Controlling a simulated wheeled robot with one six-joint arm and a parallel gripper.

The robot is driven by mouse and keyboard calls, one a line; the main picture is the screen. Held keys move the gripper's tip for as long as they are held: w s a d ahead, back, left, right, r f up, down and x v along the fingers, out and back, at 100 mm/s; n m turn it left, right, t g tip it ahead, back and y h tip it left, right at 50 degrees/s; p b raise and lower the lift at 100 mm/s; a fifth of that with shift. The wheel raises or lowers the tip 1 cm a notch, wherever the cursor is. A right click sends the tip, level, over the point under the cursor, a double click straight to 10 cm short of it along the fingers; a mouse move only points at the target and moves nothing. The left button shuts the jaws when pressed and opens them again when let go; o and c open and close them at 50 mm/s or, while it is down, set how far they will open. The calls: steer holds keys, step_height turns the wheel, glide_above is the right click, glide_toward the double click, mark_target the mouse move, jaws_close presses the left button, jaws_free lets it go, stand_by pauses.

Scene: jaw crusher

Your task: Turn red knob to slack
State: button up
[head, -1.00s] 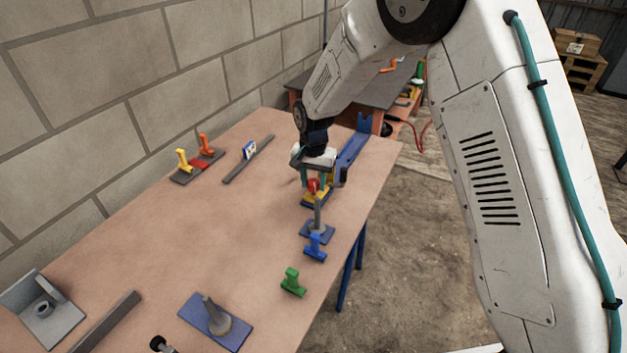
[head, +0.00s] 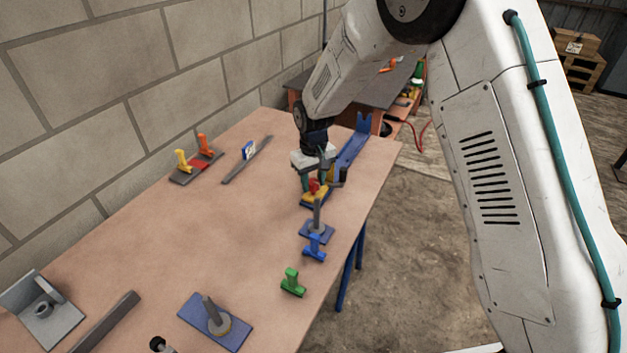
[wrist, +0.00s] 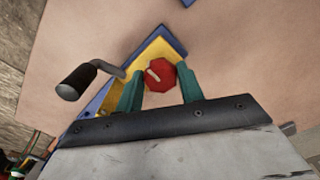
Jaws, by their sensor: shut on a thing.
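The red knob (wrist: 160,75) is eight-sided with a pale pointer mark on its face. It sits on a yellow block (wrist: 148,55) over a blue base (wrist: 168,38). In the wrist view my gripper (wrist: 160,85) has its two green fingers on either side of the knob, shut on it. In the head view my gripper (head: 314,187) points down over the knob (head: 314,187), which shows as a small red patch above the yellow block (head: 312,198). Any slack marking is not readable in these frames.
A black-handled crank (wrist: 75,80) stands close beside the yellow block. A blue plate with a grey post (head: 317,230), a blue piece (head: 314,248) and a green piece (head: 292,283) lie nearer. The middle of the table (head: 190,230) is clear.

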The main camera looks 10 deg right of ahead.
mark_target(314, 182)
steer(key=shift+n, duration=0.5)
steer(key=o, duration=1)
step_height(314, 182, up, 8)
steer(key=shift+f, duration=0.1)
